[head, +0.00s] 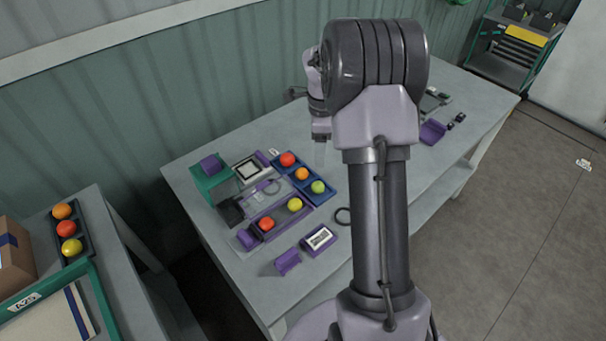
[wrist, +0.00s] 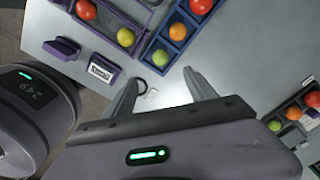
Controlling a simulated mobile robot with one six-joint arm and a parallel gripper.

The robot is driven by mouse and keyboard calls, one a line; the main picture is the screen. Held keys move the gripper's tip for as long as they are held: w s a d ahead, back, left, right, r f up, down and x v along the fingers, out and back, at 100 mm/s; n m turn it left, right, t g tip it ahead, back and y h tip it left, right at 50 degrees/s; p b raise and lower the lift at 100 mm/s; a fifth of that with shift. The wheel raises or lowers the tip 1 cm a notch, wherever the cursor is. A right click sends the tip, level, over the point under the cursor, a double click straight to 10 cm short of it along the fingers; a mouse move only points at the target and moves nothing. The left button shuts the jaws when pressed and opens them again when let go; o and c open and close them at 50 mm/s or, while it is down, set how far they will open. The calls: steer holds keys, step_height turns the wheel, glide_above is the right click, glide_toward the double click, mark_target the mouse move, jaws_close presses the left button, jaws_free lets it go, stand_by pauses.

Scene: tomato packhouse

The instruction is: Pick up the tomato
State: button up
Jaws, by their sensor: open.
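Several tomatoes are in view; which one is meant I cannot tell. A blue tray (head: 325,199) holds a red tomato (head: 287,159), an orange one (head: 301,174) and a yellow-green one (head: 317,187). In a purple tray beside it are a yellow tomato (head: 295,204) and a red one (head: 267,224). In the wrist view, the blue tray's red (wrist: 200,5), orange (wrist: 178,31) and yellow-green (wrist: 159,57) tomatoes lie beyond my gripper (wrist: 162,92). Its fingers are apart with only bare table and small items seen between them. In the head view my arm partly hides it.
A dark tray (head: 85,240) with three more tomatoes stands on the left table, near a cardboard box (head: 14,262). A black ring (head: 342,216), a purple labelled box (head: 319,239) and a purple holder (head: 287,262) lie at the front. A corrugated wall closes the back.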

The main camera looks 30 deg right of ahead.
steer(key=b, duration=0.3)
glide_above(318, 184)
step_height(318, 184, down, 10)
steer(key=shift+r, duration=0.1)
step_height(318, 184, down, 5)
steer(key=b, duration=0.3)
steer(key=shift+w+d, duration=0.1)
steer(key=c, duration=1)
